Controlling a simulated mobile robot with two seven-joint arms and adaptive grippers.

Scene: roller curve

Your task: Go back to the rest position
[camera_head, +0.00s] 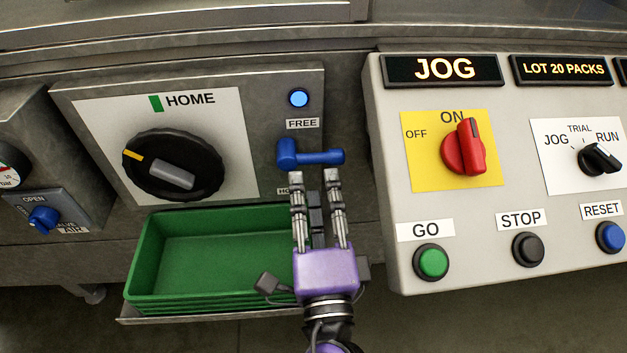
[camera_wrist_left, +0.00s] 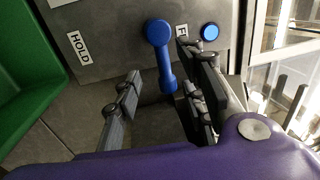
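My left gripper (camera_head: 316,178) is open, its two fingers apart and pointing up the panel just below a blue lever (camera_head: 318,157). The lever lies roughly sideways, its hub to the left and its handle to the right. In the left wrist view the lever (camera_wrist_left: 163,55) shows beyond the gap between the fingers (camera_wrist_left: 168,80), with nothing gripped. I cannot tell whether a fingertip touches it. The FREE label (camera_head: 303,124) is above the lever; the HOLD label (camera_wrist_left: 79,47) is partly hidden in the head view. My right gripper is not in view.
A green bin (camera_head: 135,285) stands left of my gripper. A black dial (camera_head: 173,165) points away from the HOME mark. A blue lamp (camera_head: 299,97) is lit. The grey control box (camera_head: 385,200) juts out at right, with a red switch (camera_head: 464,148) and several buttons.

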